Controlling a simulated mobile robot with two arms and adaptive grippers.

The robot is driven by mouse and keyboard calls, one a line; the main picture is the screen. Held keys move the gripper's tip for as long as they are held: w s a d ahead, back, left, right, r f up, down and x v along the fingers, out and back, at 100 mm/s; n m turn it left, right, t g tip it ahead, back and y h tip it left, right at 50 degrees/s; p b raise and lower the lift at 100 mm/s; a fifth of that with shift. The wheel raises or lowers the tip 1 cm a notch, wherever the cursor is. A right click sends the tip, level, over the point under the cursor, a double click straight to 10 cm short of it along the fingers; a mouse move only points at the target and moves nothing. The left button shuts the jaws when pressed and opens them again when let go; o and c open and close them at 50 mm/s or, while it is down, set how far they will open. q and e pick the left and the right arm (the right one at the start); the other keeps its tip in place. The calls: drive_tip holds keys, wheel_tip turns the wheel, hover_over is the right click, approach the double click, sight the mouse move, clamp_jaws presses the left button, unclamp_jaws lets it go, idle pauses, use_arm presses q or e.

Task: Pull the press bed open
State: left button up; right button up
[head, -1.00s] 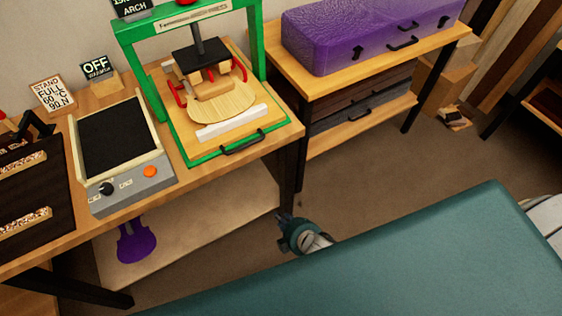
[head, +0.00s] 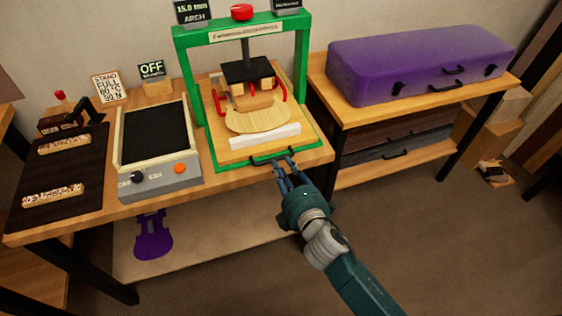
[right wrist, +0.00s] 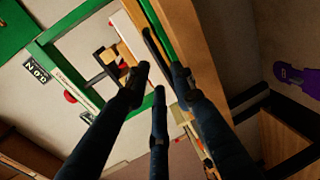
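The press is a green frame (head: 186,85) on the bench. Its bed (head: 238,153) is a wooden board with a green rim, carrying a pale violin-shaped plate (head: 258,119), red clamps and a white strip. A black handle (head: 261,158) is on the bed's front edge. My right gripper (head: 284,164) is at the right end of this handle. In the right wrist view its fingers (right wrist: 158,80) are spread, with the dark handle (right wrist: 152,42) just ahead of the tips; I cannot tell whether they touch. My left gripper is not in view.
A hot plate (head: 155,140) with an OFF sign stands left of the press. A dark mat (head: 50,175) with speckled bars is farther left. A purple case (head: 420,62) lies on the shelf at right. The floor before the bench is clear.

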sight(278, 159)
drive_tip(key=shift+x, duration=1.55)
drive_tip(key=shift+c, duration=0.5)
clamp_jaws()
drive_tip(key=shift+s, duration=0.1)
